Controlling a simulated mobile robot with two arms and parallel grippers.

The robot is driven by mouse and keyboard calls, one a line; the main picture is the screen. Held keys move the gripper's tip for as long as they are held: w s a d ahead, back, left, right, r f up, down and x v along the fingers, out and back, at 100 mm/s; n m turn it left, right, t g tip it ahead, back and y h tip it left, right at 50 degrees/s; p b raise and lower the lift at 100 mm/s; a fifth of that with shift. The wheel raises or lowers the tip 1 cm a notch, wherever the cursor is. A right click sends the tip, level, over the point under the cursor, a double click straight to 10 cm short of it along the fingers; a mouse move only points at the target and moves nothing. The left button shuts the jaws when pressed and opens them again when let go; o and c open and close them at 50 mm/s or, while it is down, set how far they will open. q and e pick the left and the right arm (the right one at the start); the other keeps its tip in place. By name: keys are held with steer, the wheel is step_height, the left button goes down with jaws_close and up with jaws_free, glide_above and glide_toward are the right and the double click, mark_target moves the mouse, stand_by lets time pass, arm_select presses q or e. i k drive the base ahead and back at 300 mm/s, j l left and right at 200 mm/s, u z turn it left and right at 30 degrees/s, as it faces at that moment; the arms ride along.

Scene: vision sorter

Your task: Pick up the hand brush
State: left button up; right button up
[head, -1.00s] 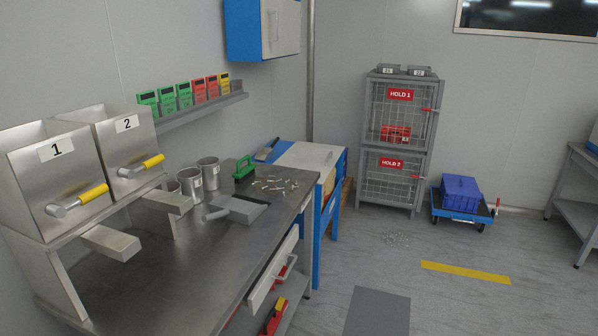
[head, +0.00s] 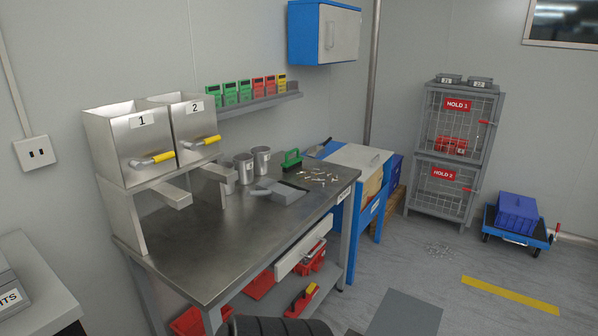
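Small loose parts (head: 320,177) are scattered to the right of the brush. Nothing is holding the brush. Neither of my grippers shows in the head view.
Metal cups (head: 262,160) stand left of the brush. Two numbered steel hoppers (head: 130,145) rise at the bench's left. A drawer (head: 303,258) sticks out below the bench top. Floor is open to the right, with small debris (head: 438,249) near the hold cage (head: 413,190).

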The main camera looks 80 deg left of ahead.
mark_target(289, 166)
steer(key=i+l+u, duration=0.1)
steer(key=i+l, duration=0.4)
steer(key=i+l+u, duration=0.1)
steer(key=i+l, duration=0.35)
steer(key=l, duration=0.25)
steer(key=i+u, duration=0.7)
steer(key=i, duration=0.15)
steer(key=i+l+u, duration=0.2)
steer(key=i+u, duration=0.15)
steer(key=i+j+u, duration=0.15)
steer(key=i+u, duration=0.2)
steer(key=i, duration=0.15)
steer(key=i+u, duration=0.4)
steer(key=i+l+u, duration=0.35)
steer(key=i, duration=0.25)
steer(key=i+l+u, duration=0.2)
steer(key=i+u, duration=0.15)
steer(key=i, duration=0.15)
